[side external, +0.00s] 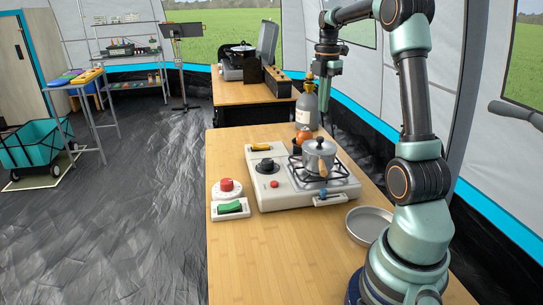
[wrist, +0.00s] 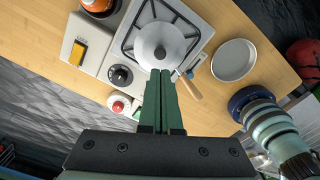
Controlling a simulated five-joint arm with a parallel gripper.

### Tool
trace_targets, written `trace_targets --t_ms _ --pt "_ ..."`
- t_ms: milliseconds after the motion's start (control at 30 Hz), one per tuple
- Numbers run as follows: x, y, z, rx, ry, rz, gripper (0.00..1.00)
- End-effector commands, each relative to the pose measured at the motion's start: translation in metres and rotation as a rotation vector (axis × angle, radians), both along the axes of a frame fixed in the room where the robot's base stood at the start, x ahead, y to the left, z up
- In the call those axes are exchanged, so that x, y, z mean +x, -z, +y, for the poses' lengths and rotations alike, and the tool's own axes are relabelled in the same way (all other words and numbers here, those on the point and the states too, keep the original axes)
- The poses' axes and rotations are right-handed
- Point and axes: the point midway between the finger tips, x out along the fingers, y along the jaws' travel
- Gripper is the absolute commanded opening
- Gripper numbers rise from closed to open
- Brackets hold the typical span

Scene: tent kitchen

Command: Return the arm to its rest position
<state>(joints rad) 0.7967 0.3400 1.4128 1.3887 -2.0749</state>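My arm is raised and bent over the far right of the wooden table (side external: 240,270). My gripper (side external: 325,105) hangs down from it, near the grey bottle (side external: 306,110) in the side view. In the wrist view the two green fingers of my gripper (wrist: 160,72) lie side by side with no visible gap and nothing between them. They overlap the near edge of the pot lid in that picture, but my gripper is well above the stove in the side view.
A white stove (side external: 285,195) carries a lidded pot (side external: 320,152). A round metal dish (side external: 368,222) lies close to my base. A red-topped round item (side external: 227,186) and a white box with a green switch (side external: 231,209) sit left of the stove. The table's front left is clear.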

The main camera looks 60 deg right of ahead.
Motion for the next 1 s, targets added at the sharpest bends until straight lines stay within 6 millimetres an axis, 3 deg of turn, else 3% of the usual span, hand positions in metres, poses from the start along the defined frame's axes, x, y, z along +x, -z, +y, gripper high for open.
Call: trace_targets --t_ms 1000 --pt "0.000 0.017 0.000 0.000 0.000 0.001 0.00"
